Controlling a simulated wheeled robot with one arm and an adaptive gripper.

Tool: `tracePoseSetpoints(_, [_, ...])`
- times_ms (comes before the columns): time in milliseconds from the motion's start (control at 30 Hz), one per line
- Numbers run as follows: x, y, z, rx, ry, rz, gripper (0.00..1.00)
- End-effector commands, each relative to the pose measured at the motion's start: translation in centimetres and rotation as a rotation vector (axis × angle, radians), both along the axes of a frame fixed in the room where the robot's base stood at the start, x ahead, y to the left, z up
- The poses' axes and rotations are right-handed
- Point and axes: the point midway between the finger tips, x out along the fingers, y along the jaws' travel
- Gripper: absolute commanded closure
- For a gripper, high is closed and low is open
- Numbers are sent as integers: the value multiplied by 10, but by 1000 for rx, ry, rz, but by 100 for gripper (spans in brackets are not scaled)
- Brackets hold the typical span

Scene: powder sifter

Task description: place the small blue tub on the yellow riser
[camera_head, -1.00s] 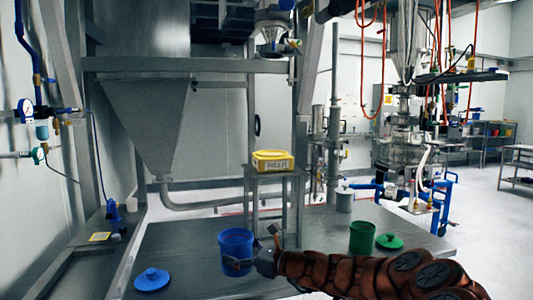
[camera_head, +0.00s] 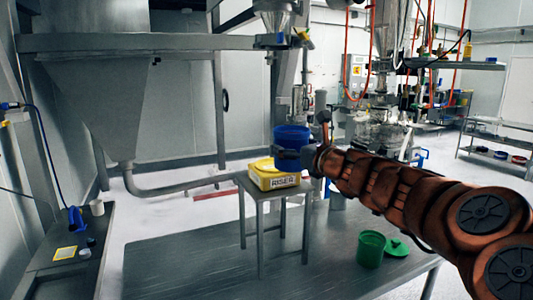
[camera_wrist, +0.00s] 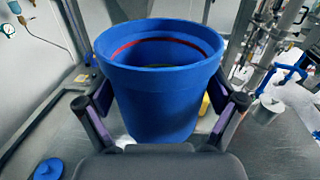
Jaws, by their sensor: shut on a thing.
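The small blue tub (camera_head: 291,138) is upright in my gripper (camera_head: 297,158), which is shut on its sides. In the wrist view the tub (camera_wrist: 160,85) fills the middle, open at the top, with my gripper's fingers (camera_wrist: 163,110) on both sides. The yellow riser (camera_head: 273,175) stands on a small metal stand (camera_head: 262,190). In the head view the tub overlaps the riser's back right side and its base looks higher than or level with the riser's top. I cannot tell if they touch. In the wrist view only a yellow sliver (camera_wrist: 205,104) shows behind the tub.
A green tub (camera_head: 370,250) and green lid (camera_head: 396,247) are on the metal table (camera_head: 185,265) at right. A blue lid (camera_wrist: 48,169) lies at lower left in the wrist view. A large hopper (camera_head: 95,95) stands behind at left. The table's front left is clear.

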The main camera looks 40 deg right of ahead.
Motion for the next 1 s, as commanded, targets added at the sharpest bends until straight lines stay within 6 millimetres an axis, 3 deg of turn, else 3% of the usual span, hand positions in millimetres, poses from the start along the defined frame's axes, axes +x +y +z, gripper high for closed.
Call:
tracePoseSetpoints(600, [96,-47,-11,2,3,5,45])
tracePoseSetpoints(800, [122,-61,-15,2,5,5,45])
tracePoseSetpoints(1000, [135,-69,-14,-2,2,3,45])
